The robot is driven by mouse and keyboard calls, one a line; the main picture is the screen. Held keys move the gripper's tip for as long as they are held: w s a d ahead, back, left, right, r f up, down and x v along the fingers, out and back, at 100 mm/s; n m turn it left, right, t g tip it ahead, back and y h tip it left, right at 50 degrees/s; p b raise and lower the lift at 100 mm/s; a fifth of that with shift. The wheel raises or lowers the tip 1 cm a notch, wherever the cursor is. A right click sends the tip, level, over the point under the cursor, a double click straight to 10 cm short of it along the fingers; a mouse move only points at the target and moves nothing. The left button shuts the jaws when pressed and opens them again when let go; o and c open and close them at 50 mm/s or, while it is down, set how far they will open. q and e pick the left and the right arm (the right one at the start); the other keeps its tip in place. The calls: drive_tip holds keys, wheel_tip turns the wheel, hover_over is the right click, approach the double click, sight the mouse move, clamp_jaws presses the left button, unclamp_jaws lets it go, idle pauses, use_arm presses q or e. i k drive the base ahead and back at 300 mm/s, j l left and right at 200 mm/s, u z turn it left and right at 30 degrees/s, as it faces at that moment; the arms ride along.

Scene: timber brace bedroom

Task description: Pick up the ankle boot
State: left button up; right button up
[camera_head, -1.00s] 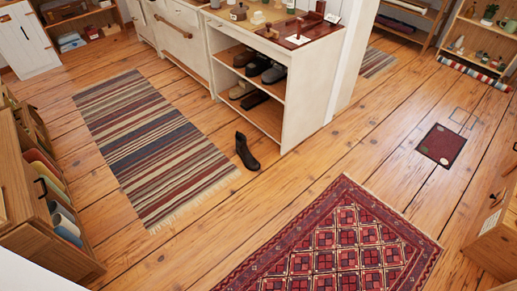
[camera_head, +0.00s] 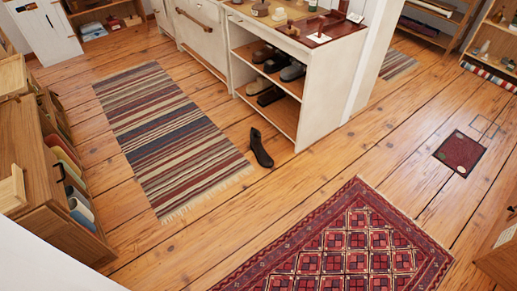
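Neither of my grippers shows in this view.
A striped rug (camera_head: 165,135) lies left of the boot and a red patterned rug (camera_head: 350,240) lies nearer. The white shelf unit (camera_head: 322,95) holds several dark shoes (camera_head: 279,62). A wooden cabinet (camera_head: 35,180) stands at left. Bare floor (camera_head: 235,215) lies between the rugs.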

sight(264, 159)
drive_tip(key=i+j, duration=0.15)
drive_tip(key=i, duration=0.4)
drive_tip(key=i+j, duration=0.1)
drive_tip(key=i, duration=0.45)
drive_tip(key=i+j, duration=0.15)
drive_tip(key=i, duration=0.4)
